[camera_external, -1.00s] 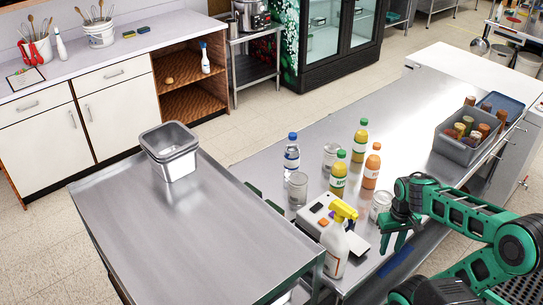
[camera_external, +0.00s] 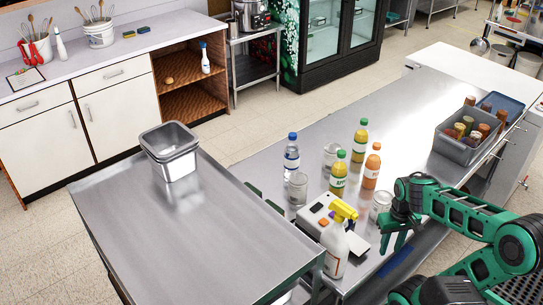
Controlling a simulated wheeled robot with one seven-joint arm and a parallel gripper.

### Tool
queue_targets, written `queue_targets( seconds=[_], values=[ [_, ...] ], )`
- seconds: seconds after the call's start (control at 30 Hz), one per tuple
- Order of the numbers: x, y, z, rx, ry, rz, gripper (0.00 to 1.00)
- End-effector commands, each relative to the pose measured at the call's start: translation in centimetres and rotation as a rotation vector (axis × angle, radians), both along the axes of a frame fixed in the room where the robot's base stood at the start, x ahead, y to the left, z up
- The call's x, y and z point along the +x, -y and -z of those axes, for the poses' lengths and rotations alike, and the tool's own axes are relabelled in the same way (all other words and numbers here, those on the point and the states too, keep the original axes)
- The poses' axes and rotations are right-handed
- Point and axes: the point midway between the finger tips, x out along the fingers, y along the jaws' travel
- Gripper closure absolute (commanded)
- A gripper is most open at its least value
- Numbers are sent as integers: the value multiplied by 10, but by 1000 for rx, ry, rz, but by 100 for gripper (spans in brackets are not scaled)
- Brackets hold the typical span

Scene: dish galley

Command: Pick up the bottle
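Several bottles stand upright on the steel counter (camera_external: 410,125). Which one the task means is not clear. My gripper (camera_external: 392,243) points down near the counter's front edge, right of the spray bottle. Its fingers look apart, with nothing seen between them, and it appears clear of every bottle.
Clear glasses (camera_external: 297,188) and a pale can-like container (camera_external: 380,206) stand among the bottles. A white box (camera_external: 315,212) sits beside the spray bottle. A grey bin of jars (camera_external: 458,150) is at the far right. The left steel table (camera_external: 190,240) is mostly clear, bearing metal pans (camera_external: 170,155).

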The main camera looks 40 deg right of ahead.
Motion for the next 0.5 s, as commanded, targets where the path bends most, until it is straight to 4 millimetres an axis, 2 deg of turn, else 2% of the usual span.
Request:
queue_targets(
  seconds=[0.1,0.2,0.47,0.5],
  values=[
    [0,0,0,0,0,0,69],
    [0,0,0,0,0,0,52],
    [0,0,-1,0,0,0,52],
    [-10,0,-7,0,13,-2,52]
  ],
)
